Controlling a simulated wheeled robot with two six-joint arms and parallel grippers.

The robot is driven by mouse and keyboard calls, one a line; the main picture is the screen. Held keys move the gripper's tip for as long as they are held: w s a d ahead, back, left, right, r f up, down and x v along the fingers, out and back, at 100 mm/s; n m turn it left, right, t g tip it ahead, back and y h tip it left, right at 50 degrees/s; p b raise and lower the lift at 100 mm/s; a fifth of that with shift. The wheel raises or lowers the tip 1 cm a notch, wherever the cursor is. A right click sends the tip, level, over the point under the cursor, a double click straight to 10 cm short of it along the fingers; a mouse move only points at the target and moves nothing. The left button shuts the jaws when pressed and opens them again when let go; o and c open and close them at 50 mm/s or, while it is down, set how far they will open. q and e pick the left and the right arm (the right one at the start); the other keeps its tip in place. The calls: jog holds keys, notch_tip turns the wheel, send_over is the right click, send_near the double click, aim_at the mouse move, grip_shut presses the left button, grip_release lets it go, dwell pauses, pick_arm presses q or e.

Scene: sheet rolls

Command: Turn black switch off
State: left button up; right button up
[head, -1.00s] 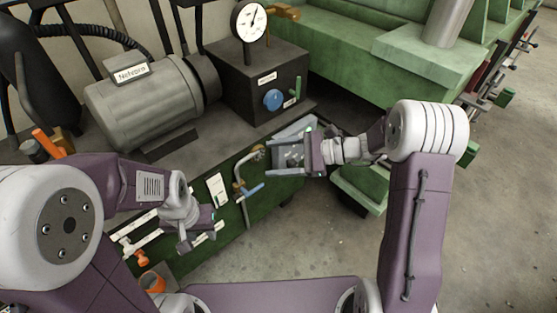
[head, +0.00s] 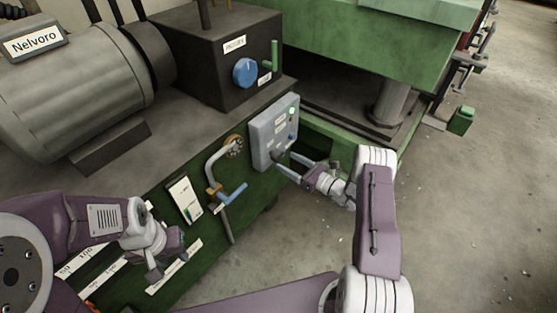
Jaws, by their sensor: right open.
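A grey control box (head: 262,138) is mounted on the front of the green machine base in the head view. It has a small lit indicator near its upper right and a small dark switch (head: 279,154) low on its face. My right gripper (head: 283,160) is open, with its two fingers pointing at the lower part of the box, one on each side of the dark switch. I cannot tell whether the fingers touch it. My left gripper (head: 168,258) hangs low at the left in front of the green panel, apart from the box; its jaw opening is unclear.
Left of the box are a brass valve with a blue lever (head: 232,194) and a white label plate (head: 185,199). A dark box with a blue knob (head: 245,72) and green lever (head: 271,56) stands above, beside a grey motor (head: 70,85). Concrete floor (head: 470,230) is free at the right.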

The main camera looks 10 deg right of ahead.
aim_at(281, 158)
jog(key=b+x, duration=0.1)
jog(key=x, duration=0.3)
jog(key=shift+w+a+f, duration=0.1)
jog(key=shift+w+a, duration=0.3)
jog(key=shift+w, duration=0.05)
jog(key=c, duration=1.4)
jog(key=shift+o, duration=0.2)
